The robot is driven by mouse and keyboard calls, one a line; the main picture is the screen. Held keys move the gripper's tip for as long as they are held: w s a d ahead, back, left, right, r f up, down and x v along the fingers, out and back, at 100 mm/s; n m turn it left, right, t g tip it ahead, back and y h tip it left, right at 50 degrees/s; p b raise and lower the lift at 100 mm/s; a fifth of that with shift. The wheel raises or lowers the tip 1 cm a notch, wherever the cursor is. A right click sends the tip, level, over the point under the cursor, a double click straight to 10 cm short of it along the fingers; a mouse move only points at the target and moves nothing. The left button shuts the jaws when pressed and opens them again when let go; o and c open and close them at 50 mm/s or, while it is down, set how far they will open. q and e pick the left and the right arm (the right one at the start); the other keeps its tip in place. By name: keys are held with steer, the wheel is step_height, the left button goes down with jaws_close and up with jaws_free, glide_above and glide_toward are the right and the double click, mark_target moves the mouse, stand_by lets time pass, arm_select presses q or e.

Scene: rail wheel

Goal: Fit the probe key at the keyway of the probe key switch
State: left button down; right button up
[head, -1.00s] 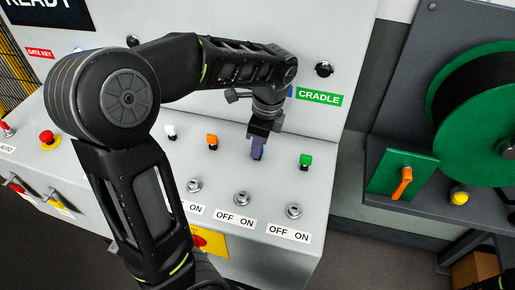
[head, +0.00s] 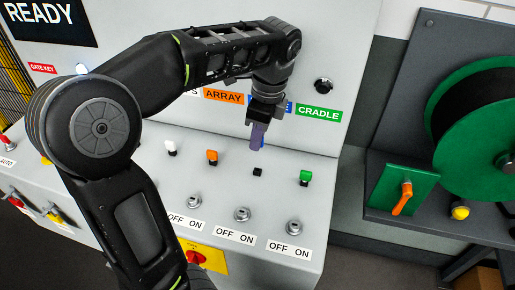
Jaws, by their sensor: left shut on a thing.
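My left gripper (head: 264,113) is shut on a blue-purple key (head: 257,136), which hangs pointing down above the console. Below the key is a small empty black holder (head: 257,172). A key switch (head: 241,214) with a round metal face and an OFF ON plate stands nearer the front edge, below that holder. A blue label on the wall behind is mostly hidden by the gripper. Which switch is marked probe cannot be read. My right gripper is out of view.
Other keys stand in the row: white (head: 171,147), orange (head: 212,157) and green (head: 305,177). Similar key switches (head: 193,202) and (head: 293,227) flank the middle one. At right are a green reel (head: 486,160) and an orange lever (head: 402,199). My left arm hides part of the console.

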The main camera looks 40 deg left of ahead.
arm_select(q)
steer(key=shift+r, duration=0.8)
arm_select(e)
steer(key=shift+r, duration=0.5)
arm_select(q)
steer(key=shift+f, duration=0.1)
steer(key=shift+a, duration=0.15)
